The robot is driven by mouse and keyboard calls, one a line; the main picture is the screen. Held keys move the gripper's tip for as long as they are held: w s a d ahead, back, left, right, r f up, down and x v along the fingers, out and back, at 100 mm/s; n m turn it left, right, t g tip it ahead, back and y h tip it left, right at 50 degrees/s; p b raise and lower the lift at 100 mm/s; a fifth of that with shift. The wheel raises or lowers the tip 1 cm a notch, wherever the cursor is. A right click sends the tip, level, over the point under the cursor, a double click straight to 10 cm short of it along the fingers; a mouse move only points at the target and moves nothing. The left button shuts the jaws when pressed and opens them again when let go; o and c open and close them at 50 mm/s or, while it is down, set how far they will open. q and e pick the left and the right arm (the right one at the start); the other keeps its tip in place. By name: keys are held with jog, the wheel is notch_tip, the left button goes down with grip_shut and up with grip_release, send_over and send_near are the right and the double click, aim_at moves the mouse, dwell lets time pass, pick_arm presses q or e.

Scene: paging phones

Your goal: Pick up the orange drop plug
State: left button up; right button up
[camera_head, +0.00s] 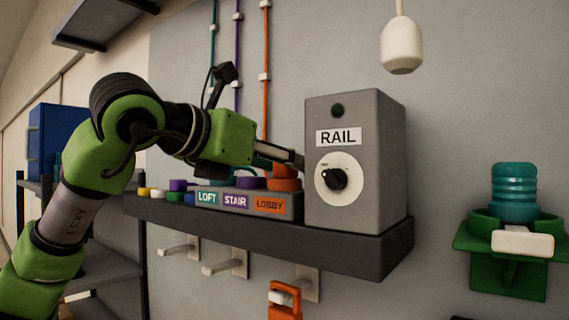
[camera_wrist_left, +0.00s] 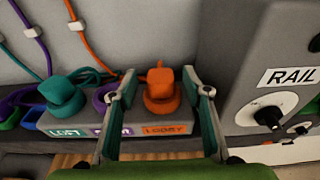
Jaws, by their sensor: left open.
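The orange drop plug (camera_wrist_left: 161,88) sits upright in the slot above the LOBBY label in the left wrist view. It also shows in the head view (camera_head: 285,180), partly hidden by my left gripper. My left gripper (camera_wrist_left: 160,78) is open, with one finger on each side of the orange plug and a gap on both sides. In the head view the gripper (camera_head: 286,160) is just above the plug, close to the RAIL box. My right gripper is in neither view.
The grey RAIL box (camera_head: 355,209) with a dial stands close right of the plug. A teal plug (camera_wrist_left: 63,93) and a purple one (camera_wrist_left: 103,98) stand left on the labelled block (camera_head: 291,209). Orange handset (camera_head: 285,299) hangs below the dark shelf (camera_head: 340,248).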

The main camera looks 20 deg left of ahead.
pick_arm(q)
jog(key=shift+w+d, duration=0.2)
jog(key=shift+w, duration=0.45)
jog(key=shift+w+d+f, duration=0.2)
jog(key=shift+w, duration=0.1)
jog(key=shift+s, duration=0.15)
jog(key=shift+c, duration=1)
jog(key=c, duration=0.7)
jog(key=shift+a, duration=0.1)
jog(key=c, duration=0.3)
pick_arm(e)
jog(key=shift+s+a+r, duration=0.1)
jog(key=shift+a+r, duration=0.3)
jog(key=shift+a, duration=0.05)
pick_arm(q)
jog(key=shift+r, duration=0.1)
